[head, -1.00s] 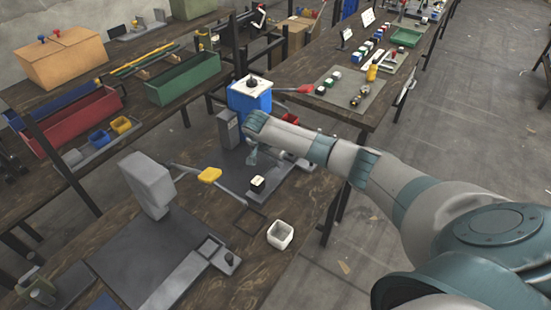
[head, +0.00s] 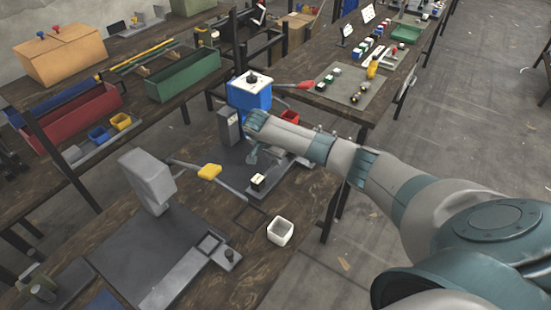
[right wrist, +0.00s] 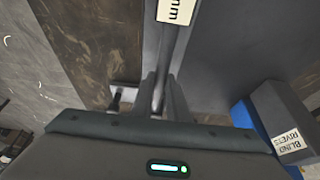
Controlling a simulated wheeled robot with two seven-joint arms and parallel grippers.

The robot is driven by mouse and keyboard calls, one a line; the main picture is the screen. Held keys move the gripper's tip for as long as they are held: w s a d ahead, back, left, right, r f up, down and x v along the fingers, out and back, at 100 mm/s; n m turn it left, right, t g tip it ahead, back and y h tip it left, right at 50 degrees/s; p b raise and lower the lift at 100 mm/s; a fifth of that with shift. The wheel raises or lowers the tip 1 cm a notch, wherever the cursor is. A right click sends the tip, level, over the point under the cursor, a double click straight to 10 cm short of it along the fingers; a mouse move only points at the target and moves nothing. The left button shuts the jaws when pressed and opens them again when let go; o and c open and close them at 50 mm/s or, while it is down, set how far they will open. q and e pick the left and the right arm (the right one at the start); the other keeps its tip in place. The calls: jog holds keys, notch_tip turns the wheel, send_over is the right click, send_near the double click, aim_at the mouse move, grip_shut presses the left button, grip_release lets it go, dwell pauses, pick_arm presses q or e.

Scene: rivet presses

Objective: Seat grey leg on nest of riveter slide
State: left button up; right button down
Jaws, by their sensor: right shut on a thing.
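My right gripper (head: 252,156) is low over the far riveter's base, in front of the blue riveter (head: 250,94). In the right wrist view its fingers (right wrist: 165,98) are shut on a narrow grey bar (right wrist: 168,55), which looks like the grey leg. Its lower end is hidden between the fingers. A pale bracket with a dark knob (right wrist: 122,97), apparently the end of the slide, shows left of the fingers. I cannot tell whether the leg touches the nest. The near grey riveter (head: 147,180) has its own slide (head: 180,283) and an empty square nest (head: 209,244). My left gripper is out of view.
A grey block labelled "BLIND RIVETS" (right wrist: 290,125) is close on the right in the wrist view.

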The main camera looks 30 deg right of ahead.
jog(key=shift+f, duration=0.35)
dwell(0.4)
jog(key=c, duration=1.6)
grip_release()
jog(key=shift+c, duration=0.2)
jog(key=b+v, duration=0.1)
jog(key=v, duration=1.6)
jog(key=shift+r, duration=0.2)
jog(key=shift+s+f, duration=0.1)
jog(key=shift+f, duration=0.05)
